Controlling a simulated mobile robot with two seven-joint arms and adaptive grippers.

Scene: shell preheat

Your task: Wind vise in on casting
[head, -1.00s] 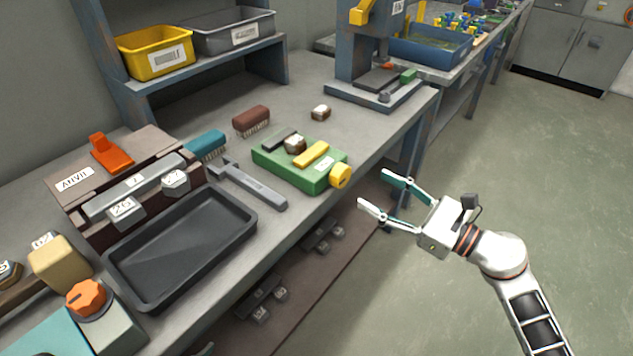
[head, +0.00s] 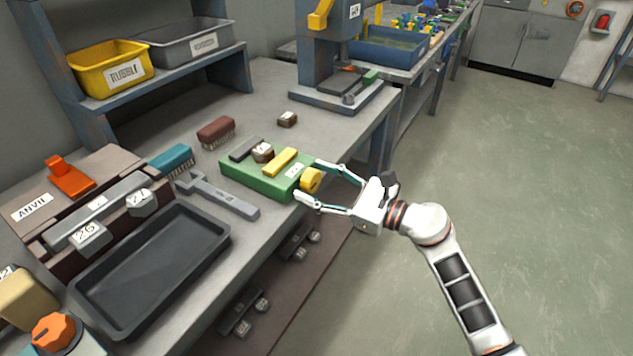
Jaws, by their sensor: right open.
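The green vise (head: 253,184) sits on the bench near its front edge. It has a dark jaw (head: 246,149) at the back left, a yellow jaw (head: 281,162) and a yellow round knob (head: 311,181) at its right end. A small brown-and-white casting (head: 263,152) sits between the jaws; I cannot tell whether the yellow jaw touches it. My right gripper (head: 307,180) is open, with its fingertips on either side of the knob. I cannot tell whether they touch it. My left gripper is not in view.
A similar small casting (head: 287,119) lies behind the vise. A grey tool (head: 222,196), a black tray (head: 150,265), teal (head: 171,158) and brown (head: 216,130) brushes are to the left. A press (head: 340,90) stands behind. Open floor (head: 530,220) lies to the right.

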